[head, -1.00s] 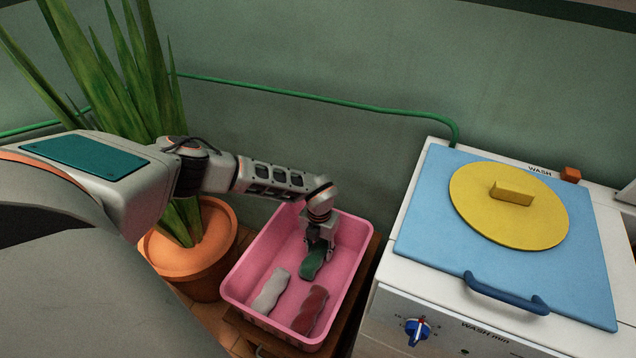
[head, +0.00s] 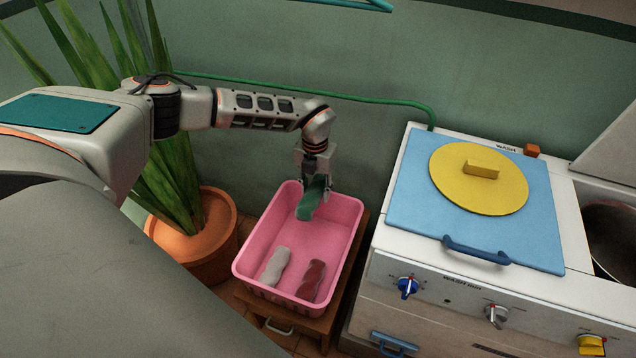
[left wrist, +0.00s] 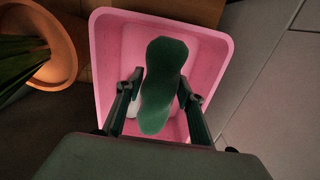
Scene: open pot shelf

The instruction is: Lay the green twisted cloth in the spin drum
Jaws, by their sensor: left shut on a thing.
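The green twisted cloth (head: 311,198) is held in my left gripper (head: 314,180), above the back part of the pink basket (head: 352,232). In the left wrist view the cloth (left wrist: 163,88) lies between the two fingers (left wrist: 158,100), with the basket (left wrist: 105,50) below it. The spin drum (head: 612,240) is a dark round opening at the right edge of the head view, only partly in the picture. My right gripper is not in view.
A white cloth (head: 275,266) and a dark red cloth (head: 311,281) lie in the basket. A washer with a blue lid (head: 410,190) and a yellow disc (head: 445,170) stands between basket and drum. A potted plant (head: 190,245) is left. A raised pale panel (head: 615,150) stands behind the drum.

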